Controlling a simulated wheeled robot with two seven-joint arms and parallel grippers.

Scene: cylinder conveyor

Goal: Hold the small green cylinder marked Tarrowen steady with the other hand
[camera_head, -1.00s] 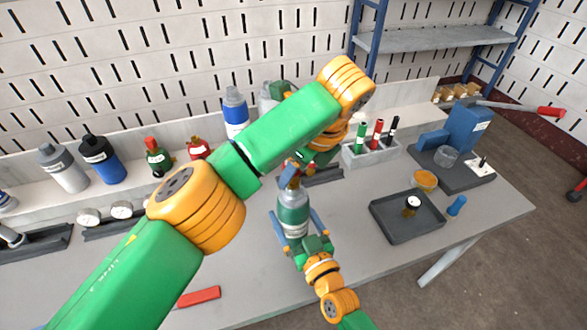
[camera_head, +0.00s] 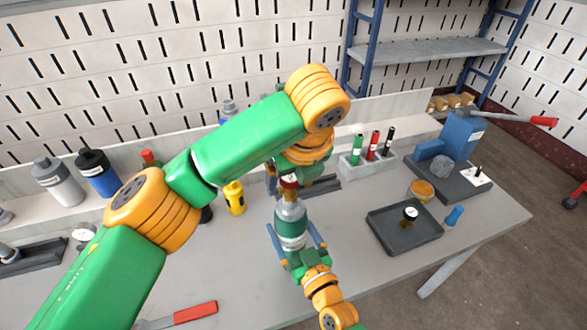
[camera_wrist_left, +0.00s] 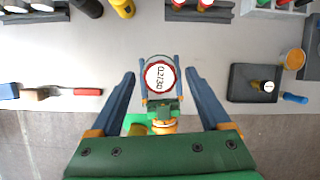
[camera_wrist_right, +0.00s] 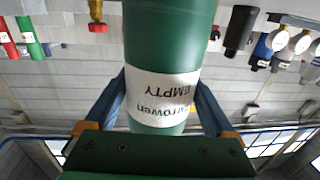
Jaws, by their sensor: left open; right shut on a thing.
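The green cylinder (camera_head: 291,225) marked Tarrowen stands upright near the middle of the bench. Its white label (camera_wrist_right: 163,97) also reads EMPTY and appears upside down in the right wrist view. My right gripper (camera_head: 297,240) is shut around its body from the near side. My left gripper (camera_wrist_left: 160,76) is open above the cylinder's top. In the left wrist view, the round white top face (camera_wrist_left: 161,76) with a red rim and a number lies between the open fingers, apart from both. My left arm hides part of the left gripper in the head view. Whether the base touches the bench is hidden.
A grey rack (camera_head: 350,174) with coloured tubes stands behind. A yellow bottle (camera_head: 235,198) and a red-handled tool (camera_head: 195,312) are on the left. The bench between cylinder and tray is clear.

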